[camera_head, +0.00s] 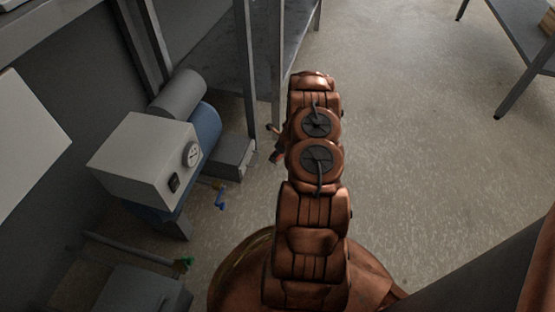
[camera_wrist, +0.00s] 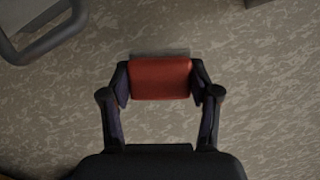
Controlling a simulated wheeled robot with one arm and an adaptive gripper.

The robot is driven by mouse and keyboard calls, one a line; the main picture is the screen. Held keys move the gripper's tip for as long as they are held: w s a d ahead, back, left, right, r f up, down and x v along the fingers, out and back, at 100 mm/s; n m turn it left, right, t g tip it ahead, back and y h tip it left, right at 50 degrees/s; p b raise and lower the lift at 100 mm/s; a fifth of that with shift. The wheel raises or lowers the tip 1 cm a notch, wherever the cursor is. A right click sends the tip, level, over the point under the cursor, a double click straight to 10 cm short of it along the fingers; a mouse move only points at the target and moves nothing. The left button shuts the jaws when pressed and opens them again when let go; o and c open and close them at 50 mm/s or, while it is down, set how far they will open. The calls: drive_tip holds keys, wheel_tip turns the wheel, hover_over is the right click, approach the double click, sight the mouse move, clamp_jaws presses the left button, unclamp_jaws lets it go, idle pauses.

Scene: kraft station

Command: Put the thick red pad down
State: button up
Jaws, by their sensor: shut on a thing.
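The thick red pad (camera_wrist: 160,79) is a red block with a grey strip along its far edge. It sits between the two fingertips of my gripper (camera_wrist: 160,85) in the wrist view. The fingers press on its left and right sides. The pad cannot be made out there.
A grey box with a round gauge (camera_head: 141,160) and a blue tank (camera_head: 205,130) stand on the left. A shelf frame (camera_head: 248,60) rises behind them. A metal table (camera_head: 515,45) is at the top right. The floor (camera_head: 420,150) to the right of my arm is clear.

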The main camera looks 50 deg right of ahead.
sight(278, 159)
wheel_tip(278, 159, down, 3)
drive_tip(key=shift+f+b, duration=0.15)
drive_tip(key=shift+b, duration=0.5)
drive_tip(key=shift+s+f, duration=0.1)
drive_tip(key=o, duration=1.2)
